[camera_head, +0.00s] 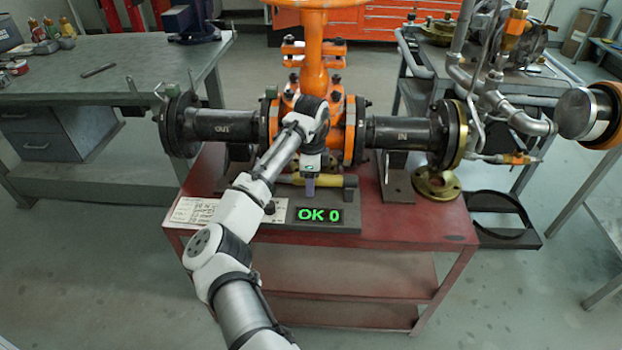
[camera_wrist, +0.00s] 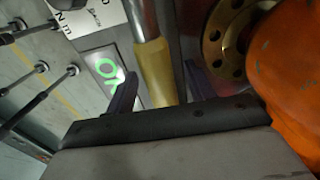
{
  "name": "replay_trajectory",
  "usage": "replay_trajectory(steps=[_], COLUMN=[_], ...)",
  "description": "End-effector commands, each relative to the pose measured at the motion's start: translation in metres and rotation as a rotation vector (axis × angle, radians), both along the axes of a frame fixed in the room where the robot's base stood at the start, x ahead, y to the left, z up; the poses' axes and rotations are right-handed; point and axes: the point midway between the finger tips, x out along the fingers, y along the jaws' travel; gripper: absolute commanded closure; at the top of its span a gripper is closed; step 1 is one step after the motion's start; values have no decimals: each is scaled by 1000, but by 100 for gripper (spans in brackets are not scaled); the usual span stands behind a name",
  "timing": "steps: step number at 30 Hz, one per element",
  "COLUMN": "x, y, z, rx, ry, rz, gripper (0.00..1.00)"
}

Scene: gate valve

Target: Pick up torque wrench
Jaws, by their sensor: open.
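The torque wrench (camera_head: 327,181) has a yellow grip and lies level on a dark stand below the orange valve. My gripper (camera_head: 310,187) points down at it from above and hides part of its middle. In the wrist view the yellow grip and grey metal shaft of the torque wrench (camera_wrist: 155,70) run between the two dark fingers of my gripper (camera_wrist: 160,88). The fingers are open, with a gap visible on each side of the grip. The lower end of the grip is hidden behind my gripper body.
The stand has a green display (camera_head: 320,215) reading "OK 0" and a white paper card (camera_head: 200,210) beside it. The orange gate valve (camera_head: 313,75) with dark pipes rises close behind. A loose brass flange (camera_head: 437,183) lies at the right of the red table (camera_head: 400,225).

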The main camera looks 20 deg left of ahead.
Motion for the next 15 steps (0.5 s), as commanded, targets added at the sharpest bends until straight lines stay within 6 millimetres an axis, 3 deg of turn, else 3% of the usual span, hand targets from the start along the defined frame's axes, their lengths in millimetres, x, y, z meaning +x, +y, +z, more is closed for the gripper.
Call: replay_trajectory(steps=[5, 15], x=[0, 0], y=[0, 0], z=[0, 0], rx=[0, 0], ry=[0, 0], rz=[0, 0], gripper=[47, 92])
